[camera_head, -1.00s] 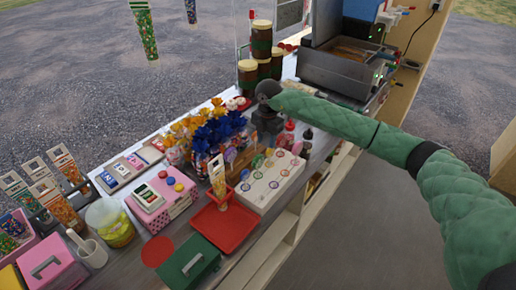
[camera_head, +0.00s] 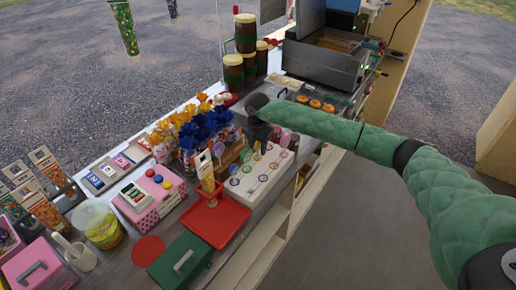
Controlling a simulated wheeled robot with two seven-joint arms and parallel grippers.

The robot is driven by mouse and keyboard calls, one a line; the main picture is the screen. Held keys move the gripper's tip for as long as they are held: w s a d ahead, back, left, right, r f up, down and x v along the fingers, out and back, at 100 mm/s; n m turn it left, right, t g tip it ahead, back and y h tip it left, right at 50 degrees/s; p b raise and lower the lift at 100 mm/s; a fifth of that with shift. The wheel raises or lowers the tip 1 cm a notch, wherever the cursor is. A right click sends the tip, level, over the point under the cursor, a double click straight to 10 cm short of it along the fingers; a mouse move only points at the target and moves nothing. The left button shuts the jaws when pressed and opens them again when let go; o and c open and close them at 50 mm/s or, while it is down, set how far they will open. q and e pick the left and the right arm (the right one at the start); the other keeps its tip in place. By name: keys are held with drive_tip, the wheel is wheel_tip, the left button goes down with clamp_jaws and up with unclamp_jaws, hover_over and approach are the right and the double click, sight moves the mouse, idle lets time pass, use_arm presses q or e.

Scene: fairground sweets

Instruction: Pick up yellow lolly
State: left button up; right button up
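Several round lollies stand in a white rack (camera_head: 262,188) on the counter. One small lolly head (camera_head: 257,146) near the back of the rack looks yellowish, but it is too small to be sure of its colour. My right arm reaches in from the right in a green padded sleeve. Its dark gripper (camera_head: 258,130) points down just behind the rack, close to the back lollies. The fingertips are too small and dark to show whether they are open or touching anything. My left gripper is out of view.
A red tray (camera_head: 224,229) and a green cash box (camera_head: 180,261) stand in front. Blue and orange wrapped sweets (camera_head: 205,128) crowd the left of the gripper. A fryer (camera_head: 324,65) and doughnuts (camera_head: 314,104) are behind. A pink box (camera_head: 148,199) stands left.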

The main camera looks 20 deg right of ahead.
drive_tip(key=shift+s+r, duration=0.1)
drive_tip(key=c, duration=0.8)
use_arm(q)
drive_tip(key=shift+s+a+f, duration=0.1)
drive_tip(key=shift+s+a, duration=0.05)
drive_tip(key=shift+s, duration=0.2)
use_arm(e)
clamp_jaws()
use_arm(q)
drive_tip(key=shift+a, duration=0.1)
use_arm(e)
drive_tip(key=shift+r, duration=0.25)
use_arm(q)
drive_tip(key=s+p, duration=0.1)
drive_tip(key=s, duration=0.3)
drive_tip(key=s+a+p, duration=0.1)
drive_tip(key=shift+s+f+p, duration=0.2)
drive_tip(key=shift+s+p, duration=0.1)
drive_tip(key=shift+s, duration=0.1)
use_arm(e)
wheel_tip(320, 180, up, 10)
drive_tip(key=shift+f, duration=0.25)
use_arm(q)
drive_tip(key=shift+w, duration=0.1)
use_arm(e)
drive_tip(key=shift+d, duration=0.2)
